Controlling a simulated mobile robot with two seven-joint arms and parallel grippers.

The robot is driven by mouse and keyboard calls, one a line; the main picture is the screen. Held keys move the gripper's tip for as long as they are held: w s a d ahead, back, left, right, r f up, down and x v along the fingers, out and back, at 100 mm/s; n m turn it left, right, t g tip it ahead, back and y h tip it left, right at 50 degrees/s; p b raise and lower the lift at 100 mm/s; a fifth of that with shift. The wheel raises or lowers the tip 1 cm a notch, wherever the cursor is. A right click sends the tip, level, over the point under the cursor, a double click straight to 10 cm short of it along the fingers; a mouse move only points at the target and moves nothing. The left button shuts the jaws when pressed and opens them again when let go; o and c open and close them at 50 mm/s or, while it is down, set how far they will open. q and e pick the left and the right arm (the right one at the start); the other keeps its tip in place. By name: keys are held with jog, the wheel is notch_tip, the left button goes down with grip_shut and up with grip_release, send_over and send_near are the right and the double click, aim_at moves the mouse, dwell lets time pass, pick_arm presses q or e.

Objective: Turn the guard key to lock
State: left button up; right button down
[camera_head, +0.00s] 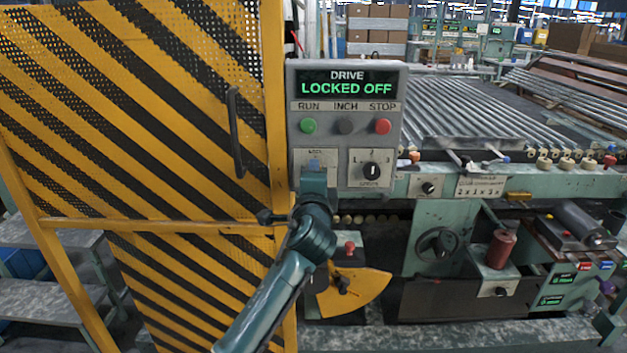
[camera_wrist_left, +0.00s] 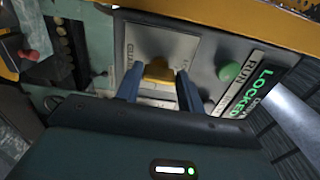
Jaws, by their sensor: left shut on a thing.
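The yellow guard key (camera_wrist_left: 158,72) sits in the guard switch plate (camera_wrist_left: 185,45) on the grey control box (camera_head: 345,90). My left gripper (camera_wrist_left: 158,86) is shut on the key, with one blue finger on each side of it. In the head view my left gripper (camera_head: 315,168) covers the key and the lower part of the plate. The display (camera_head: 346,83) reads "DRIVE LOCKED OFF" in green and white. The key's exact turn angle is hard to tell. My right gripper is not in view.
The yellow and black striped guard gate (camera_head: 130,120) with a dark handle (camera_head: 235,130) stands left of the box. Green, black and red buttons and a black selector knob (camera_head: 371,171) are close to my gripper. A roller conveyor (camera_head: 490,110) runs to the right.

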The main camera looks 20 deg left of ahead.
pick_arm(q)
jog(key=shift+n, duration=0.3)
jog(key=o, duration=1)
jog(key=v, duration=1.3)
jog(key=shift+b, duration=0.45)
jog(key=shift+s, duration=0.1)
